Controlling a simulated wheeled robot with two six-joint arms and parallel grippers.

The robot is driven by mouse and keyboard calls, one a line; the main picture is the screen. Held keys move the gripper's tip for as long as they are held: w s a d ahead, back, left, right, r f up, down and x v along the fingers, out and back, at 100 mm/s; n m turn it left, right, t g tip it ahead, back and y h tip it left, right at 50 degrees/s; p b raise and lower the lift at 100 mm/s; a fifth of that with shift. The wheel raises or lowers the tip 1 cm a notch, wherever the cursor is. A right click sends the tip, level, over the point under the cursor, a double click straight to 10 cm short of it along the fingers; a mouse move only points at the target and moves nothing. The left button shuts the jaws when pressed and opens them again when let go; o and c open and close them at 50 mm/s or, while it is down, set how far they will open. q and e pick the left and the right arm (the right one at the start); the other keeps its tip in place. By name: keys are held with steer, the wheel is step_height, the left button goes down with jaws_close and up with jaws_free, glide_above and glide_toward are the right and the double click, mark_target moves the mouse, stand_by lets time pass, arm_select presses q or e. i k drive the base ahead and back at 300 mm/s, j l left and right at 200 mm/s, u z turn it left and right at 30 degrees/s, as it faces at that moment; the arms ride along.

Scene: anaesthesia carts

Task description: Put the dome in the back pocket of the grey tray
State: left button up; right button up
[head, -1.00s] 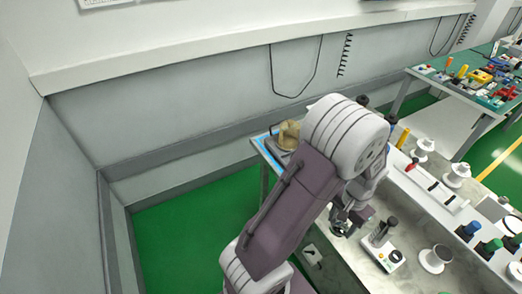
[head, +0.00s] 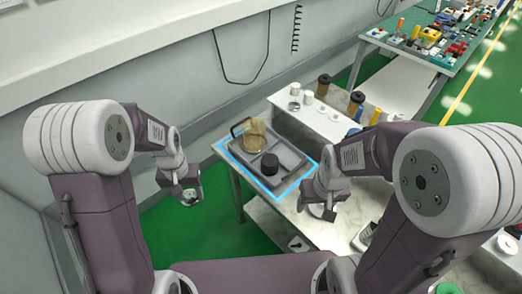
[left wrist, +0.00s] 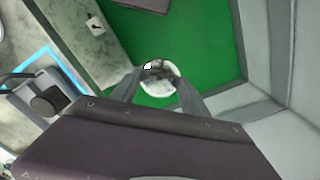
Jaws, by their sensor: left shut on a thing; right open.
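My left gripper (head: 190,196) is shut on the dome (left wrist: 158,82), a small round, shiny, partly clear piece between the fingertips in the left wrist view. It hangs over the green floor, left of the table and apart from the grey tray. The grey tray (head: 294,152) lies on the table inside a blue outline. An amber see-through vessel (head: 256,138) with a dark handle stands at its back left, and a black cylinder (head: 270,164) stands nearer the front. My right gripper (head: 318,210) is open at the tray's right front, near the table's edge.
A white raised shelf (head: 325,122) behind the tray carries white cups and brown-and-black jars. A small white switch box (head: 298,244) sits below the table's front edge. The wall is behind and left. Another table (head: 420,55) with many coloured items stands far right.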

mark_target(281, 152)
steer(key=i+j+z, duration=0.15)
steer(key=z, duration=0.2)
steer(key=i+j+z, duration=0.15)
steer(key=j+z, duration=0.2)
steer(key=i+j+z, duration=0.1)
steer(key=z, duration=0.25)
steer(key=j+z, duration=0.25)
steer(key=z, duration=0.25)
steer(key=i+j+z, duration=0.1)
steer(key=j+z, duration=0.2)
steer(key=z, duration=0.2)
steer(key=j+z, duration=0.3)
steer(key=z, duration=0.2)
steer(key=k+j+z, duration=0.1)
steer(key=j+z, duration=0.15)
steer(key=z, duration=0.25)
